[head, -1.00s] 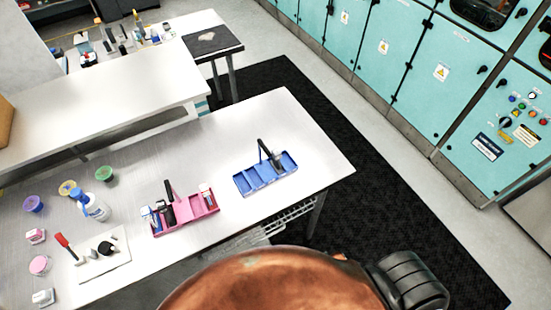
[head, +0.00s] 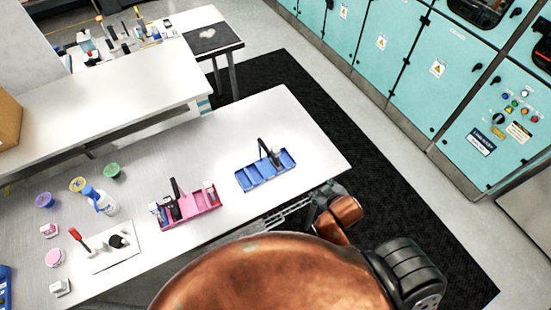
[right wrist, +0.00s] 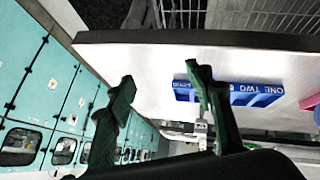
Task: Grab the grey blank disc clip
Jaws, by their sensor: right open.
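I cannot single out the grey blank disc clip for certain; the small parts are too small to read. A pink tray (head: 205,207) holds several small dark and white pieces. My right gripper (right wrist: 160,75) is open and empty, its green-black fingers spread, at the table's front edge and apart from the blue tray. My left gripper is not in view.
A squeeze bottle (head: 103,203) and several small cups stand at the left. The table (head: 300,135) is clear around the blue tray's right side.

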